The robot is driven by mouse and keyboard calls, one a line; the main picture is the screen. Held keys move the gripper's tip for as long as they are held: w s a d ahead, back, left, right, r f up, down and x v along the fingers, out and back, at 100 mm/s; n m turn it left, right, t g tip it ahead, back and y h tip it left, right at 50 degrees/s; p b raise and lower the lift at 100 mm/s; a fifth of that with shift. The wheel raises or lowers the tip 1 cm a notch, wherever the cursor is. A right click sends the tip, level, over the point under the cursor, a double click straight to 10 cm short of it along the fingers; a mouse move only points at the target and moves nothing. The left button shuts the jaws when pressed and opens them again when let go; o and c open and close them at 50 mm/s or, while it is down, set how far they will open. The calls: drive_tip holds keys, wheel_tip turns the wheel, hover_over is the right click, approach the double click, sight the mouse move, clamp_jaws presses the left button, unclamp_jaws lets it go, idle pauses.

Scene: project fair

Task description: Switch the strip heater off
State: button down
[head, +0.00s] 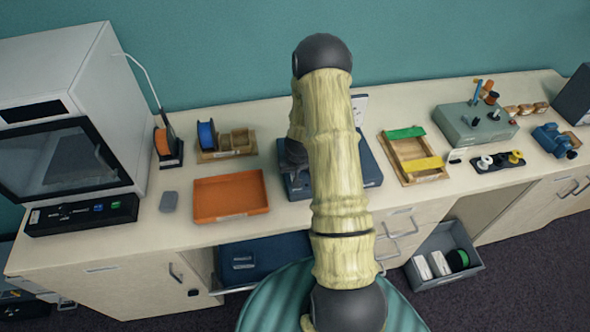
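A low dark-blue device (372,172) lies on the bench behind my arm in the head view. It may be the strip heater, but my arm hides its middle, and I cannot make out a switch or its state. A small white card (360,106) stands behind it. My gripper (292,158) shows only as a dark part at the left of my arm, over the left side of this device. Its fingers are not clear, so I cannot tell whether it is open or touching anything.
An orange tray (231,194) and a grey block (169,201) lie to the left. A large white machine (75,105) stands at far left. A wooden frame (403,156) and a grey-green box (472,126) are right.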

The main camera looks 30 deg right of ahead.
drive_tip(key=shift+f+b, duration=0.25)
drive_tip(key=shift+b, duration=0.2)
drive_tip(key=shift+r, duration=0.1)
drive_tip(key=shift+s, duration=0.15)
drive_tip(key=shift+s+a+r, duration=0.1)
drive_tip(key=shift+s+a, duration=0.15)
drive_tip(key=shift+s, duration=0.35)
drive_tip(key=shift+r, duration=0.1)
